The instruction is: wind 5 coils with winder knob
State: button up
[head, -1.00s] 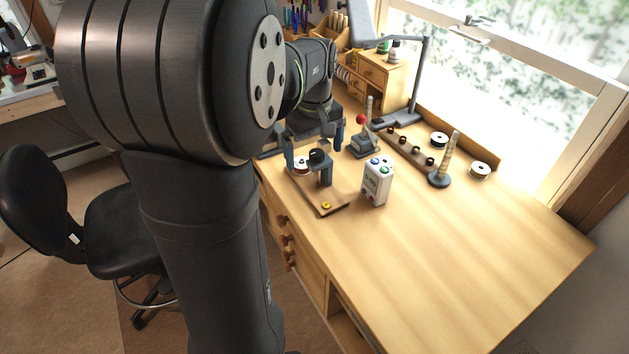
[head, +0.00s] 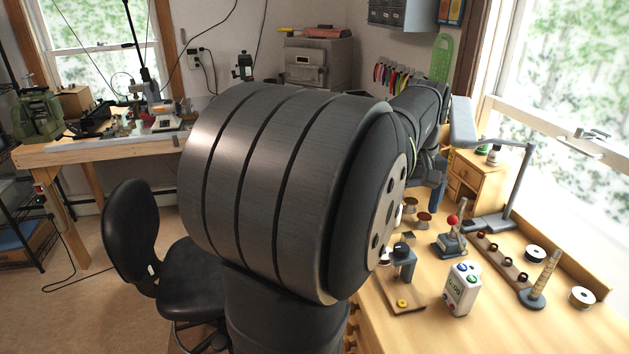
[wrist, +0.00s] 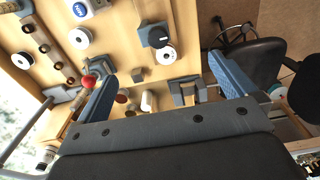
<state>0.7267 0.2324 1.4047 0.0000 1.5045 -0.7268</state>
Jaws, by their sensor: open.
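The winder (head: 405,262) stands on a small wooden board with a yellow button at its front end. Its black knob (wrist: 160,38) shows in the wrist view on top of the grey post. A white-rimmed spool (wrist: 165,56) sits beside the knob. My gripper (wrist: 162,68) is open and empty, with its blue fingers wide apart, above the bench and clear of the knob. In the head view my arm hides most of my gripper and part of the winder. A white box (head: 462,290) with coloured buttons and a display stands right of the winder; its reading is too small to trust.
A red-ball lever (head: 452,220), a rail of several brown coils (head: 503,258), a coil-wrapped post (head: 541,279) and white spools (head: 582,297) stand to the right. A lamp arm (head: 520,190) rises behind. Brown reels (head: 424,219) stand behind the winder.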

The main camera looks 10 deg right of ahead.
jog(key=c, duration=1)
jog(key=shift+a+f, duration=0.1)
jog(key=shift+c, duration=0.3)
jog(key=m+g+h, duration=0.6)
jog(key=m+h, duration=1.1)
jog(key=m, duration=0.5)
send_near(402, 246)
jog(key=x, duration=1)
jog(key=shift+f, duration=0.15)
